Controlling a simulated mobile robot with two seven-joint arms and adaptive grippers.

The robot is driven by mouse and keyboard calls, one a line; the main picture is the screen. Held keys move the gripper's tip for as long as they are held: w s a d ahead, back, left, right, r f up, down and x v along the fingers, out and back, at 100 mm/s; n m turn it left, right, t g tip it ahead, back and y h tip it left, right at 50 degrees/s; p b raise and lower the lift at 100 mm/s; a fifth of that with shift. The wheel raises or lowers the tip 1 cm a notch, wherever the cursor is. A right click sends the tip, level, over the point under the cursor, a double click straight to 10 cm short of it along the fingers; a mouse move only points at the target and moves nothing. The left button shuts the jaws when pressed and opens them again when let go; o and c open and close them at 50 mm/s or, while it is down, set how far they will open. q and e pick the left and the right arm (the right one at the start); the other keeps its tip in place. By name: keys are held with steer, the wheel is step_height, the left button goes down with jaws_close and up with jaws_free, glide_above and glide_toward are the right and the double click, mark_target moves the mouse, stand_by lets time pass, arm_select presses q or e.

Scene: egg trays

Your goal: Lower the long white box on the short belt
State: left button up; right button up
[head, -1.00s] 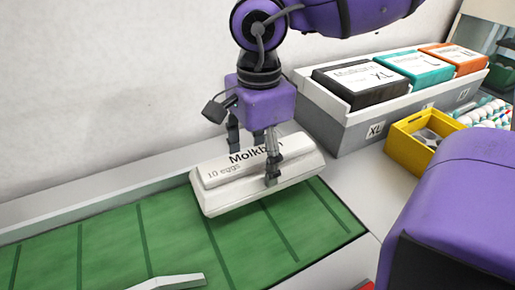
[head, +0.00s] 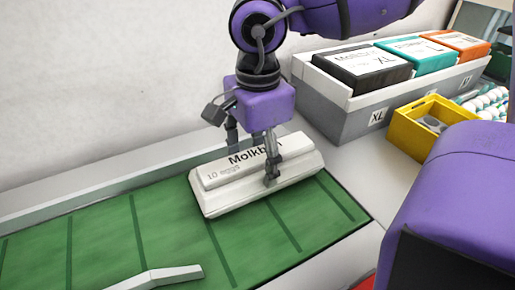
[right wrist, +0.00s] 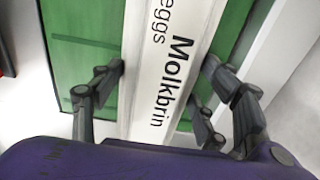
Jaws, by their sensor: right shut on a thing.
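The long white box (head: 238,181), lettered "Molkbrin" and "10 eggs", lies level over the green belt (head: 165,235), near the belt's right end. My right gripper (head: 253,165) comes down from above and is shut on the box, with fingers on its near and far long sides. In the right wrist view the box (right wrist: 168,75) runs between the fingers, with green belt on both sides. I cannot tell whether its underside touches the belt. My left gripper is not in view.
A pale rail (head: 90,200) runs along the belt's far side, by the wall. A white bar (head: 155,278) crosses the near belt. At right stand a grey bin (head: 345,118) with black, teal and orange boxes, and a yellow crate (head: 402,130). The belt left of the box is clear.

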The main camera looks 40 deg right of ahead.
steer(key=shift+f+b, duration=0.35)
stand_by(0.4)
steer(key=o, duration=1.9)
steer(key=shift+c, duration=0.2)
step_height(320, 180, up, 12)
